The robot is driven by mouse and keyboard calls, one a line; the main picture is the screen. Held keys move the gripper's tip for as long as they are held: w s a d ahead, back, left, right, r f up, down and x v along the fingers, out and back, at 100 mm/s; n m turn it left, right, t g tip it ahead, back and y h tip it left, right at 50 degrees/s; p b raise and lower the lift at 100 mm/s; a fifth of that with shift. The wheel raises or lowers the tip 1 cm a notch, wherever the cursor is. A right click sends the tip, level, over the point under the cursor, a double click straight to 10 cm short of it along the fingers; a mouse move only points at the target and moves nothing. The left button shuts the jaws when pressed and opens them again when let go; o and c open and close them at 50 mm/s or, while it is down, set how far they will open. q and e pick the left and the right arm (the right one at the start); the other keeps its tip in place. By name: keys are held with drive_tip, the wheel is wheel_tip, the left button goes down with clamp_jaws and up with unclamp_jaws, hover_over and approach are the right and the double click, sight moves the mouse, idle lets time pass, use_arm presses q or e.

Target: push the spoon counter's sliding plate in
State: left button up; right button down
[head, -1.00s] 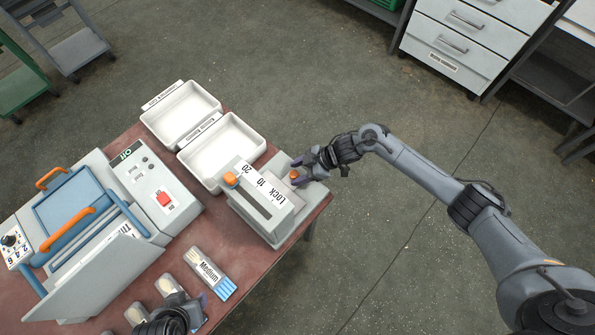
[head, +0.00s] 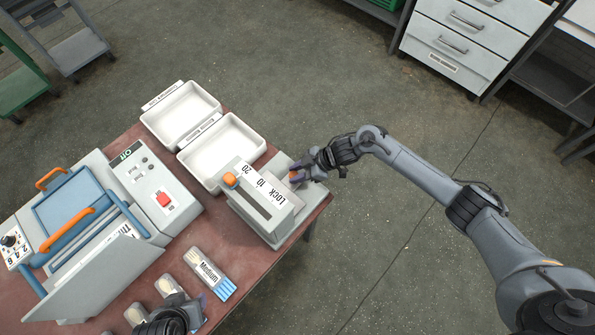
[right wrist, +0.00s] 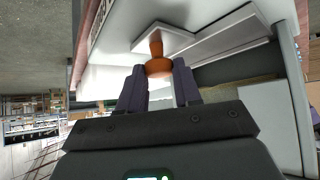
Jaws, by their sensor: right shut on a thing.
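The spoon counter (head: 262,213) is a grey-white box marked "Lock 10 20" near the table's right corner, with an orange lever (head: 230,180) on top. Its sliding plate (head: 280,163) lies at the side facing my right arm and bears an orange knob (right wrist: 157,66). My right gripper (head: 299,172) is at that knob; in the right wrist view its purple fingers are on either side of the knob, shut on it. In the head view the fingers partly hide the knob. My left gripper (head: 190,313) is at the bottom edge, by small packs; its jaw opening is unclear.
Two white trays (head: 221,150) stand behind the counter. A pack marked "Medium" (head: 210,270) lies in front of it. A grey machine with orange handles (head: 68,229) fills the table's left.

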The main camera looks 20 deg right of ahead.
sight(281, 189)
drive_tip(key=s+a+p, duration=0.1)
drive_tip(key=a, duration=0.1)
drive_tip(key=s+a+p, duration=0.1)
drive_tip(key=a, duration=0.1)
drive_tip(key=a+p, duration=0.1)
drive_tip(key=a, duration=0.1)
drive_tip(key=shift+s+a+r, duration=0.1)
drive_tip(key=shift+s+r, duration=0.05)
drive_tip(key=shift+s, duration=0.25)
drive_tip(key=shift+s+a, duration=0.1)
drive_tip(key=shift+a, duration=0.2)
drive_tip(key=c, duration=1.2)
unclamp_jaws()
drive_tip(key=o, duration=0.4)
drive_tip(key=shift+a, duration=0.15)
drive_tip(key=shift+d, duration=0.2)
